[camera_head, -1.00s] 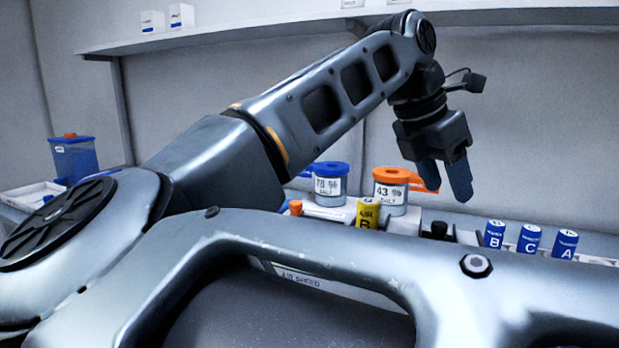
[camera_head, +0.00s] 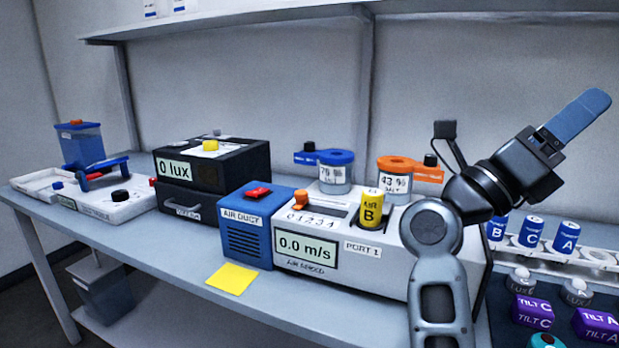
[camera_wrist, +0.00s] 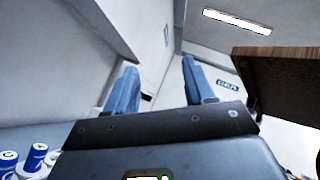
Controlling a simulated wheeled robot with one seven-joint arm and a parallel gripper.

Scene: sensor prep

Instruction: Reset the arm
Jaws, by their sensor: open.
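My gripper (camera_head: 577,118) is at the right of the head view, raised in front of the back wall and above the blue cylinders. Its blue fingers point up and to the right, one hiding the other there. In the wrist view the two fingers (camera_wrist: 158,85) stand apart with nothing between them. My forearm rises from the bottom edge and covers part of the white air speed unit (camera_head: 345,250).
Blue cylinders (camera_head: 531,231) stand in a rack below my gripper. Purple tilt blocks (camera_head: 533,311) sit at lower right. A black lux box (camera_head: 215,175), a blue air duct (camera_head: 248,232) and salt jars (camera_head: 335,172) line the bench. A shelf (camera_head: 300,22) runs above.

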